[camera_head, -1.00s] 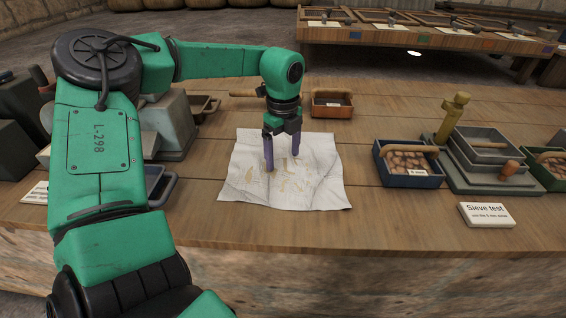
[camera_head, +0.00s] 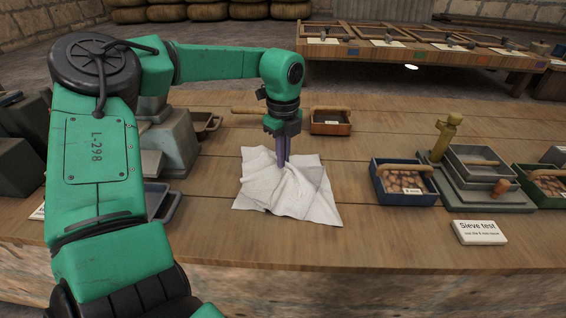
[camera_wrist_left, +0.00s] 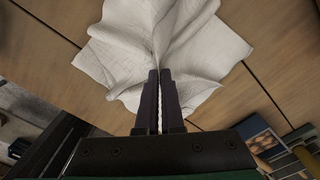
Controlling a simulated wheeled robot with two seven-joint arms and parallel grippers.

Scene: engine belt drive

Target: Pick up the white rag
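The white rag (camera_head: 290,194) lies on the wooden table in front of me, bunched and creased around my left gripper's fingertips. My left gripper (camera_head: 284,163) points down at the rag's upper middle, its two dark fingers close together. In the left wrist view, the fingers (camera_wrist_left: 159,95) are shut on a gathered fold of the rag (camera_wrist_left: 205,45), with folds running out from between them. The rag's outer edges still rest on the table. My right gripper is not in view.
A blue bin of brownish lumps (camera_head: 404,183) and a grey sieve stack (camera_head: 480,165) stand to the right, behind a "Sieve test" card (camera_head: 479,232). A small brown box (camera_head: 330,121) is behind the rag. Grey equipment (camera_head: 170,145) stands left. Table front is clear.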

